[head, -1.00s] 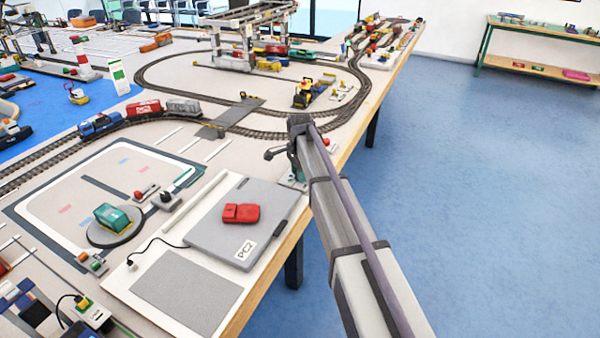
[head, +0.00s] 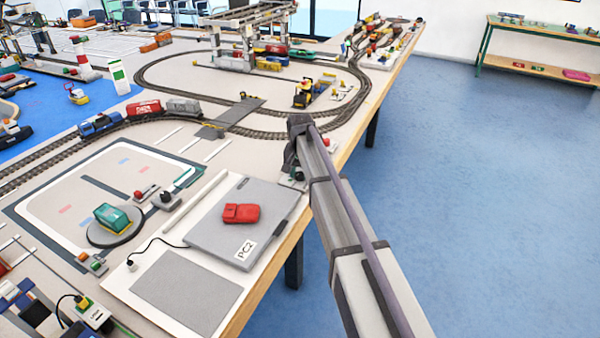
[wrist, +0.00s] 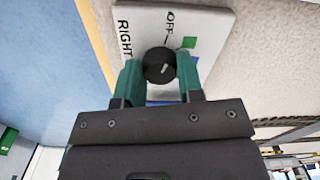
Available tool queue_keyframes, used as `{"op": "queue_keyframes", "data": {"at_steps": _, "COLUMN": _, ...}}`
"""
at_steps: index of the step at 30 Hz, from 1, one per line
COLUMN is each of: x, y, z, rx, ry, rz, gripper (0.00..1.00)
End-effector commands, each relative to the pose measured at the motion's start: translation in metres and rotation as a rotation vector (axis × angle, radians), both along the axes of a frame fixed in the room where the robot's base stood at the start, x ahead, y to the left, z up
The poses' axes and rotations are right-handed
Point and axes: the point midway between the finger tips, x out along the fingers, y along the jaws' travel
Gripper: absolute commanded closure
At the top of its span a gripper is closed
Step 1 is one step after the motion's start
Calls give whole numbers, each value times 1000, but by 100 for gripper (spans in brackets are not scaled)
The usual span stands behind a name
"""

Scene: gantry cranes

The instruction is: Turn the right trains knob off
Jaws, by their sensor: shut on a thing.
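The right trains knob (wrist: 153,61) is a round black knob with a short white pointer mark, on a pale control plate (wrist: 205,25) in the wrist view. The plate reads "RIGHT" and "OFF" and has a green square beside the knob. A blue patch shows partly below the knob. My gripper (wrist: 158,66) has its two green fingers on either side of the knob, shut on it. I cannot tell exactly which mark the pointer lines up with. In the head view, my arm hides most of the plate and the knob.
A grey laptop marked PC2 (head: 215,248) with a red device (head: 241,213) on it lies left of my arm. Train tracks (head: 262,134) run on the table beyond. Blue floor (head: 470,220) is open to the right of the table edge.

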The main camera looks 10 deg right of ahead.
Motion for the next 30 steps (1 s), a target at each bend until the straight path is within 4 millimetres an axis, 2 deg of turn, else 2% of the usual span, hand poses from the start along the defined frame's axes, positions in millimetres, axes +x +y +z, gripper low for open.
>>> {"op": "queue_keyframes", "data": {"at_steps": 10, "x": -1, "y": 0, "z": 0, "rx": 0, "ry": 1, "rz": 137, "gripper": 89}}
{"op": "queue_keyframes", "data": {"at_steps": 25, "x": -1, "y": 0, "z": 0, "rx": 0, "ry": 1, "rz": 156, "gripper": 89}}
{"op": "queue_keyframes", "data": {"at_steps": 26, "x": -1, "y": 0, "z": 0, "rx": 0, "ry": 1, "rz": 156, "gripper": 63}}
{"op": "queue_keyframes", "data": {"at_steps": 30, "x": 0, "y": 0, "z": 0, "rx": 0, "ry": 1, "rz": 156, "gripper": 50}}
